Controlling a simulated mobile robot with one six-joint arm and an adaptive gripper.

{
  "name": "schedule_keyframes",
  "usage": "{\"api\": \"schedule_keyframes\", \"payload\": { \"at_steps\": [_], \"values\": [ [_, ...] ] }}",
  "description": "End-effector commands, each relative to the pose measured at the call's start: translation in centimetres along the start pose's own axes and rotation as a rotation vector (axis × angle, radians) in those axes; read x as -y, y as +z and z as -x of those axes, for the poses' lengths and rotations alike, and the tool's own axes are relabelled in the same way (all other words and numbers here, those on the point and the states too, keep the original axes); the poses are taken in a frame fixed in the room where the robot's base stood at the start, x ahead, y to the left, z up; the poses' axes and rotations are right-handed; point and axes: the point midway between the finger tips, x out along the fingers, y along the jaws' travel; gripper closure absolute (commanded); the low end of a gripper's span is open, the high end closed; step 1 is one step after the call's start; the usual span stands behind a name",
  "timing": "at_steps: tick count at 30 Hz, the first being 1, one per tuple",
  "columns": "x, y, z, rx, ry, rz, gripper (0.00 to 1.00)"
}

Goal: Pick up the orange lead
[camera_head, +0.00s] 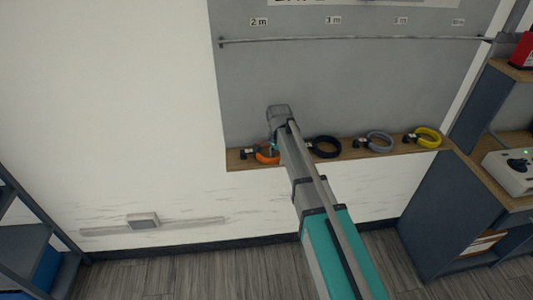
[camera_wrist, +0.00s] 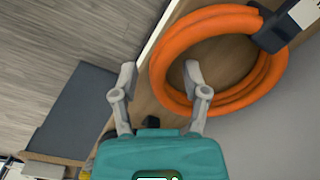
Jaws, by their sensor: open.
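The orange lead (camera_wrist: 168,62) lies coiled on a narrow wooden ledge (camera_wrist: 140,98) in the wrist view, with a black plug (camera_wrist: 274,32) and a pale tag at its upper right. My gripper (camera_wrist: 160,76) is open. Its right finger shows over the inside of the coil, and its left finger is outside, past the ledge's edge. The near-left part of the coil lies between the two fingers in the picture. I cannot tell whether either finger touches it. In the head view the orange lead (camera_head: 266,156) shows only in part, beside my arm, which hides the rest.
A black coil (camera_head: 326,147), a grey coil (camera_head: 380,141) and a yellow coil (camera_head: 428,137) lie along the same ledge to the right. A grey panel with a rail (camera_head: 350,39) rises behind. A dark shelf unit (camera_head: 450,205) stands at the right.

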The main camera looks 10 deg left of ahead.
Motion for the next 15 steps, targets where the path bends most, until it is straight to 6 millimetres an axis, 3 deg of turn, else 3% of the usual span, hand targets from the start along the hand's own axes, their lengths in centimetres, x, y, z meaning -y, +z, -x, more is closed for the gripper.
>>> {"api": "schedule_keyframes", "payload": {
  "at_steps": [9, 15],
  "values": [
    [0.0, 0.0, 0.0, 0.0, 0.0, 0.0, 0.41],
    [0.0, 0.0, 0.0, 0.0, 0.0, 0.0, 0.79]
  ]
}}
